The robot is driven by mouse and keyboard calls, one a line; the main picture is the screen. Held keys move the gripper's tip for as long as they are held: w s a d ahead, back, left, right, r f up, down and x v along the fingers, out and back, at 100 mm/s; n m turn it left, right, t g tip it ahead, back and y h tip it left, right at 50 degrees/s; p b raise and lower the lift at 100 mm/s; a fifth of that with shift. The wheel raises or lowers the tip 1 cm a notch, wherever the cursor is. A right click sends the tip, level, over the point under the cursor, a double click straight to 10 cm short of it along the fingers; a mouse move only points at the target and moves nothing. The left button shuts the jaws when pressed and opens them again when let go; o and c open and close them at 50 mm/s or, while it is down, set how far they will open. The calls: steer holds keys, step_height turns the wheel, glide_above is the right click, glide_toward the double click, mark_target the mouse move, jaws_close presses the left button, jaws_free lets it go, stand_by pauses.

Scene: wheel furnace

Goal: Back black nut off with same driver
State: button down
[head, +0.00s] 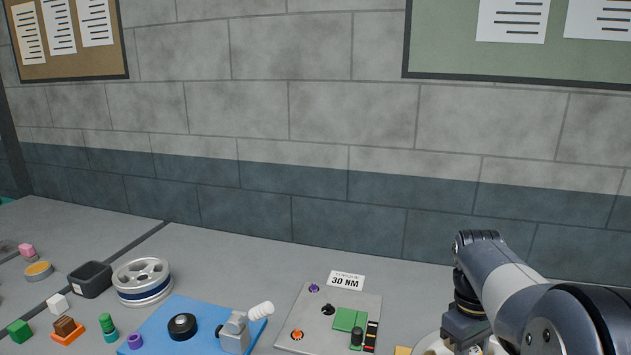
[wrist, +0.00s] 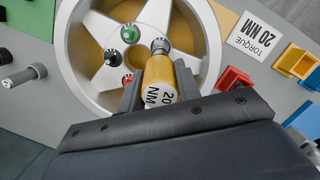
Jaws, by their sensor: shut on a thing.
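In the wrist view my gripper (wrist: 158,88) is shut on a yellow driver (wrist: 160,72) with a white "20 NM" label. The driver's grey end (wrist: 160,45) points at the hub area of a silver five-spoke wheel (wrist: 97,22). Whether it touches a nut there is hidden. In the head view my arm covers most of the wheel.
In the head view a grey panel (head: 285,346) with a "30 NM" card (head: 346,281), a blue mat (head: 205,312) and another wheel (head: 142,281) stand left.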

steer(key=shift+r+p, duration=2.25)
steer(key=shift+r, duration=0.2)
steer(key=shift+w+d, duration=0.1)
steer(key=shift+d, duration=0.35)
steer(key=w+d+f+n+t, duration=0.1)
steer(key=d+n, duration=0.3)
steer(key=d, duration=0.4)
steer(key=shift+w+d+f+n+t+y+p, duration=0.15)
steer(key=shift+f+n+t+y+p, duration=0.15)
steer(key=shift+f+t+y, duration=0.15)
steer(key=shift+r+p, duration=0.15)
steer(key=shift+p, duration=0.25)
steer(key=shift+f, duration=0.2)
